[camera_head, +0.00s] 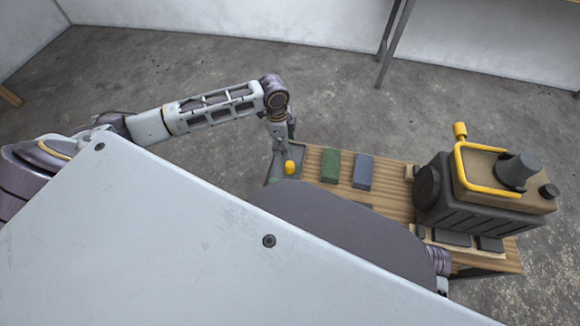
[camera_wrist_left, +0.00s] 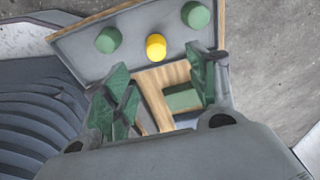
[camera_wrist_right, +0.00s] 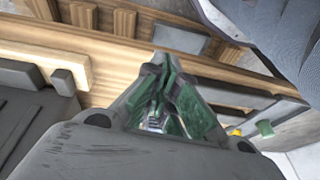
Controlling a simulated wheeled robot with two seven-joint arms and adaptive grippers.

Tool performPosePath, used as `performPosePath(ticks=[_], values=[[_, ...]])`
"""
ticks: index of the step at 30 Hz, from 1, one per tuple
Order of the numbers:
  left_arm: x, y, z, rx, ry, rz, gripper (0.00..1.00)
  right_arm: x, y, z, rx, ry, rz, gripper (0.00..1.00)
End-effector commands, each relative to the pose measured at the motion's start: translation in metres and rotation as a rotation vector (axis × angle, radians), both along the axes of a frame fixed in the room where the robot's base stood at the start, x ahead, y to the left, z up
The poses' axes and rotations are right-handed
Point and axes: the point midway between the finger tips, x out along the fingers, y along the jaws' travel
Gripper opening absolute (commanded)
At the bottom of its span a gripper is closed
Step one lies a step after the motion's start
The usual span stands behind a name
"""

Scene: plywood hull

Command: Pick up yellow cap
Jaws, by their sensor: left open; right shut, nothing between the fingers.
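The yellow cap (camera_head: 290,167) sits at the left end of the wooden bench in the head view. In the left wrist view the yellow cap (camera_wrist_left: 156,47) stands on a grey tray (camera_wrist_left: 75,42) between two green caps (camera_wrist_left: 108,39) (camera_wrist_left: 196,14). My left gripper (camera_wrist_left: 162,82) is open and empty, its green fingers spread, with the cap ahead of the gap and apart from them. In the head view its fingers are partly hidden behind the wrist. My right gripper (camera_wrist_right: 172,105) is shut and empty over the bench; the head view hides it.
A green block (camera_head: 330,165) and a blue block (camera_head: 362,172) lie on the bench (camera_head: 398,190). A dark machine with a yellow tube handle (camera_head: 458,165) stands at the right end. A small yellow piece (camera_wrist_right: 236,132) and a green one (camera_wrist_right: 265,129) show in the right wrist view.

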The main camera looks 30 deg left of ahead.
Motion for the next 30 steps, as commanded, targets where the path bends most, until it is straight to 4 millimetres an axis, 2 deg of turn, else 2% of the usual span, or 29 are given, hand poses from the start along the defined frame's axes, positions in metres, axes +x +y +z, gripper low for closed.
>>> performPosePath(ticks=[8, 21, 30], values=[[0.0, -0.003, -0.021, -0.001, 0.002, 0.0, 0.58, 0.001, 0.001, 0.006, 0.007, -0.015, 0.001, 0.0], [0.002, -0.01, -0.076, 0.0, 0.001, 0.0, 0.58, 0.003, 0.006, 0.031, 0.034, -0.068, 0.004, 0.0], [0.002, -0.011, -0.086, 0.0, 0.0, 0.0, 0.58, -0.001, 0.007, 0.037, 0.039, -0.075, 0.01, 0.0]])
